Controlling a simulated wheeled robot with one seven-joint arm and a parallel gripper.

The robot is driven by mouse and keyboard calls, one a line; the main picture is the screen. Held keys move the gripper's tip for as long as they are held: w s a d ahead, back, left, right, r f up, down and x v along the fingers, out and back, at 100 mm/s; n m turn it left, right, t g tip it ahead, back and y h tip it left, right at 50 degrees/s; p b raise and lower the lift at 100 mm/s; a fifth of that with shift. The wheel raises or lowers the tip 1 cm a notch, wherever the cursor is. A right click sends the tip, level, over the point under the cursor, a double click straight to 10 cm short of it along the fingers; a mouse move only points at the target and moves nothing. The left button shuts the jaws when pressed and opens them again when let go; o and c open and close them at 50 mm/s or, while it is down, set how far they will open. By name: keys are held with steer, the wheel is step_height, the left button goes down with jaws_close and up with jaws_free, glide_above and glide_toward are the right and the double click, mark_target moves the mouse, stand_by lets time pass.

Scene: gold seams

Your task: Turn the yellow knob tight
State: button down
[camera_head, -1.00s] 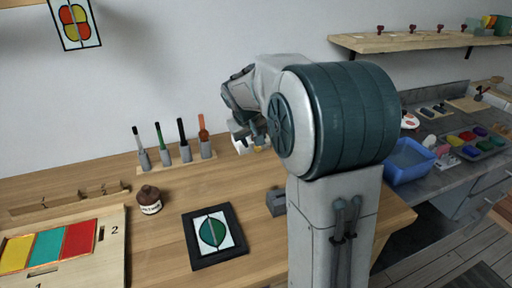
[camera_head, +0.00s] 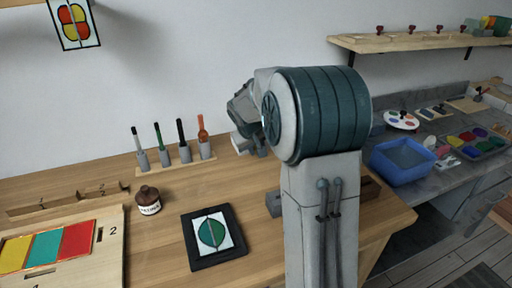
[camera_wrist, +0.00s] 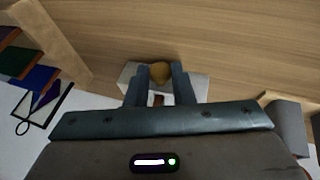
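The yellow knob (camera_wrist: 160,72) is round and ochre in the wrist view. It sits against a pale grey block (camera_wrist: 200,88) by the wooden surface. My gripper (camera_wrist: 160,70) has its two dark fingers on either side of the knob, with the tips level with it in the picture. The knob fills most of the gap. I cannot tell whether the fingers touch it or stand just clear. In the head view my gripper is largely hidden behind my arm, near the back of the bench, and the knob cannot be made out.
A pen rack (camera_head: 178,165) stands on the bench left of my arm. A small grey block (camera_head: 274,204) is beside my arm. A blue tub (camera_head: 402,170) stands on the right counter.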

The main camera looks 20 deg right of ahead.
steer(key=shift+r+p, duration=0.15)
steer(key=shift+p, duration=0.4)
steer(key=p, duration=0.1)
steer(key=y+p, duration=0.1)
steer(key=p, duration=0.1)
steer(key=shift+d+r+y, duration=0.2)
steer(key=shift+d+y, duration=0.05)
steer(key=shift+y, duration=0.05)
steer(key=y+p, duration=0.1)
steer(key=p, duration=0.1)
steer(key=y+p, duration=0.1)
steer(key=shift+d+m+p, duration=0.25)
steer(key=shift+m+p, duration=0.1)
steer(key=shift+m, duration=0.05)
steer(key=y, duration=0.2)
steer(key=shift+d+f+m+y, duration=0.2)
steer(key=shift+f+m+y, duration=0.1)
steer(key=shift+f+y, duration=0.1)
steer(key=shift+d+y, duration=0.15)
steer(key=shift+y, duration=0.95)
steer(key=c, duration=1.2)
jaws_free()
steer(key=shift+c, duration=0.2)
